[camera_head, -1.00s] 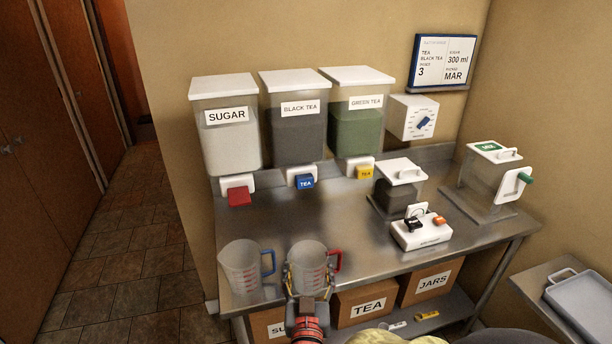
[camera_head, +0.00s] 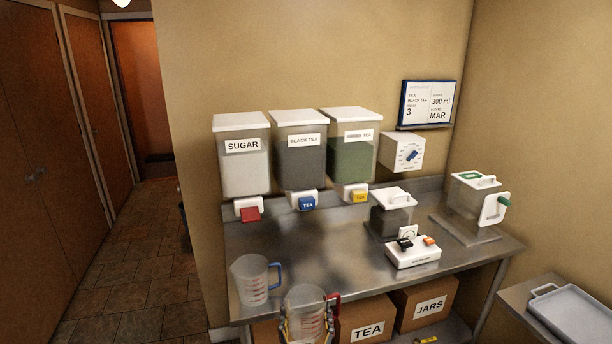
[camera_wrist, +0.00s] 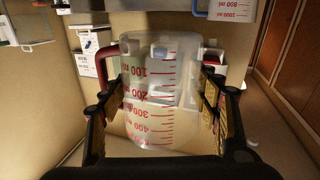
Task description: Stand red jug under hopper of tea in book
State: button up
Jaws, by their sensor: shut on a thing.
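My gripper (camera_head: 309,333) is shut on the clear red-handled jug (camera_head: 305,312), which overlaps the counter's front edge in the head view. In the wrist view the jug (camera_wrist: 150,95), with red millilitre marks, sits upside down in the picture between my gripper's two fingers (camera_wrist: 162,108). The book (camera_head: 428,104) on the wall reads TEA, BLACK TEA, 3, and SUGAR, 300 ml, MAR. The black tea hopper (camera_head: 301,165) is the middle one, with a blue tap (camera_head: 306,204) marked TEA. The space under it is clear.
A blue-handled jug (camera_head: 250,283) stands on the counter (camera_head: 330,245) at front left. The sugar hopper (camera_head: 244,172) and green tea hopper (camera_head: 351,158) flank black tea. A small lidded container (camera_head: 391,219), a white switch box (camera_head: 413,255) and a green-handled dispenser (camera_head: 475,205) stand right.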

aim_at(299, 311)
jog(key=a, duration=0.1)
jog(key=a+r+n+y, duration=0.1)
jog(key=a+r+y, duration=0.1)
jog(key=shift+w+a, duration=0.15)
jog(key=shift+w, duration=0.1)
jog(key=shift+w+a+f+n+y, duration=0.2)
jog(key=shift+w+a+n+y, duration=0.05)
jog(key=shift+n+y, duration=0.55)
jog(key=shift+y, duration=0.2)
jog(key=w+f, duration=0.1)
jog(key=d+f, duration=0.1)
jog(key=f, duration=0.1)
jog(key=w+f, duration=0.1)
jog(key=shift+w+d+f, duration=0.15)
jog(key=shift+w+d, duration=0.2)
jog(key=shift+d, duration=0.05)
jog(key=w+d+f+m+h, duration=0.1)
jog(key=d+f+h, duration=0.1)
jog(key=d+f, duration=0.75)
jog(key=w+d+f+m+h, duration=0.15)
jog(key=d+f, duration=0.45)
jog(key=d, duration=0.6)
jog(key=s+f, duration=0.5)
jog(key=f, duration=0.2)
jog(key=shift+s+a+f, duration=0.3)
jog(key=shift+s+f, duration=0.05)
jog(key=shift+s, duration=0.05)
jog(key=shift+a+h, duration=0.15)
jog(key=shift+h, duration=0.1)
